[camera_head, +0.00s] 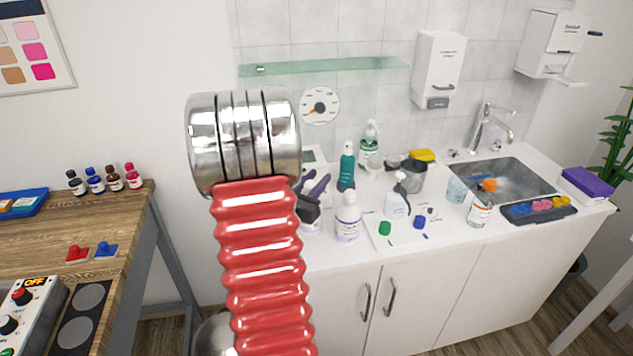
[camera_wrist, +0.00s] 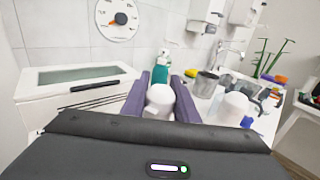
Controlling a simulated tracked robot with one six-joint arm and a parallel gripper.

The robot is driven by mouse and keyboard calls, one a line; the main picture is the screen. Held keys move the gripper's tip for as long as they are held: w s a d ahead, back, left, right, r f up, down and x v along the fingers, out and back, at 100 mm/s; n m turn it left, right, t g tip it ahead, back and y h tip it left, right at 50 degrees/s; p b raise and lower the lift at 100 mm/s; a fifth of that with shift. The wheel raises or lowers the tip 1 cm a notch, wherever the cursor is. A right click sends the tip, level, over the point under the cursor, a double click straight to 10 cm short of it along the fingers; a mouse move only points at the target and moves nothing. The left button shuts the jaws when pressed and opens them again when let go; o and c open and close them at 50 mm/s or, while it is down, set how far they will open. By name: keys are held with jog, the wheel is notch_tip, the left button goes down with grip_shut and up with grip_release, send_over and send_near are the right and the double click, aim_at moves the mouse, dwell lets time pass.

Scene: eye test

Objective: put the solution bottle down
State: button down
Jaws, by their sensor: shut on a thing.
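My gripper (camera_head: 314,197) has dark purple fingers and is low over the left part of the white counter (camera_head: 325,258). It is shut on a white bottle (camera_head: 313,228), whose lower part shows below the fingers. In the wrist view its white top (camera_wrist: 160,97) sits between the two purple fingers (camera_wrist: 161,84). The bottle looks upright; its label is mostly hidden, and I cannot tell whether its base touches the counter. A similar white bottle with a purple label (camera_head: 347,222) stands close to its right; its white top (camera_wrist: 235,106) shows in the wrist view.
A teal bottle (camera_head: 347,172) stands behind, and a white spray bottle (camera_head: 397,201) to the right. A sink (camera_head: 515,176) is farther right. A white device (camera_wrist: 48,98) stands left in the wrist view.

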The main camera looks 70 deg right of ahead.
jog(key=shift+f, duration=0.15)
jog(key=c, duration=1.4)
grip_release()
jog(key=w+a, duration=0.2)
jog(key=a, duration=1)
